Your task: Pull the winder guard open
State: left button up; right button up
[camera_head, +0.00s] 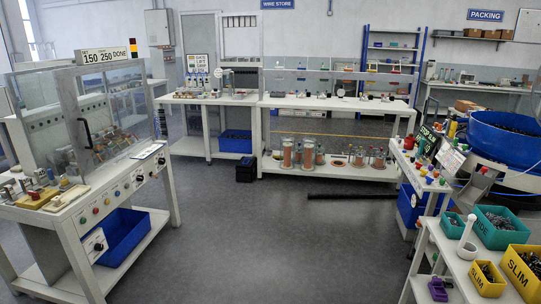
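A machine that looks like the winder stands at the left, under a counter sign (104,55) reading 150, 250 and DONE. Its clear guard panel (112,112) stands upright on the bench, with a black curved handle (86,132) on its left part. Small parts (118,140) show through the panel. I cannot tell surely whether the guard is shut or partly open. Neither of my grippers is in view.
The winder bench's front has several coloured buttons (107,199), with a blue bin (122,235) below. Grey floor (270,240) is clear in the middle.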

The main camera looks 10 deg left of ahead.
aim_at(66, 80)
jog(key=i+u, duration=0.2)
jog(key=i, duration=0.3)
jog(key=i+l+u, duration=0.15)
jog(key=i, duration=0.35)
jog(key=i+l+u, duration=0.2)
jog(key=i, duration=0.3)
jog(key=i+j+u, duration=0.1)
jog(key=i+u, duration=0.15)
jog(key=u, duration=0.15)
jog(key=i+u, duration=0.55)
jog(key=u, duration=0.2)
